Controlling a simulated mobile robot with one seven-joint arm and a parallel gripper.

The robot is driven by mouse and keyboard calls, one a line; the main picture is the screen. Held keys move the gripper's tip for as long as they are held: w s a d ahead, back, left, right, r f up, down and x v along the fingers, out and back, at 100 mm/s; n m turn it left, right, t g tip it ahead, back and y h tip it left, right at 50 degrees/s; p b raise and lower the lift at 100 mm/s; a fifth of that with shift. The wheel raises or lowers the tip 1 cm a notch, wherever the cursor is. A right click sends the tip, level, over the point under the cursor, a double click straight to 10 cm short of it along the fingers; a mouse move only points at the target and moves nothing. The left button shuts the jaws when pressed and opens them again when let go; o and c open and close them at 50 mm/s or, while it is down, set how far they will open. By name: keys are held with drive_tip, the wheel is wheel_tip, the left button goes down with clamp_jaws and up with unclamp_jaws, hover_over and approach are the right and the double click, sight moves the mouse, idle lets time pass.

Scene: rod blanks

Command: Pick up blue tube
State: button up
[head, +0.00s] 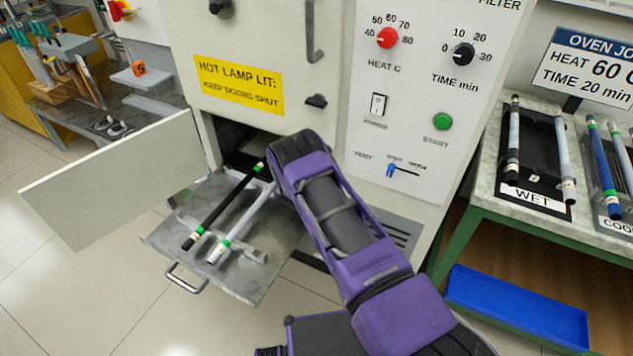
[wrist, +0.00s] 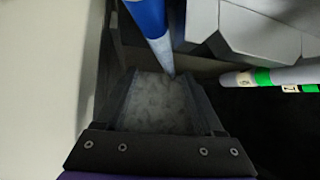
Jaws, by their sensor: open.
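In the wrist view, a blue tube (wrist: 148,14) with a pale end comes down from the top edge. Its lower end lies at the gap between the fingertips of my gripper (wrist: 160,78). The fingers are apart, and I cannot tell whether they touch the tube. In the head view, my purple arm reaches to the oven's low opening and hides my gripper and that tube. I cannot tell which blue tube the task means.
A pulled-out drawer (head: 250,287) holds a black tube (head: 222,208) and a grey tube (head: 240,222) with green bands. A hinged door (head: 110,185) stands open left of it. The WET rack (head: 540,145) holds two tubes. A blue bin (head: 515,308) sits below the bench.

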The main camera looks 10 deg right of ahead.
drive_tip(key=shift+a+f+b+x, duration=0.2)
drive_tip(key=shift+b+x, duration=0.25)
drive_tip(key=shift+x, duration=0.7)
drive_tip(key=shift+a+f+b+x, duration=0.15)
drive_tip(key=shift+b+x, duration=0.3)
drive_tip(key=shift+x, duration=0.7)
drive_tip(key=shift+w+d+f, duration=0.1)
drive_tip(key=shift+w+f, duration=0.1)
drive_tip(key=shift+w, duration=0.25)
clamp_jaws()
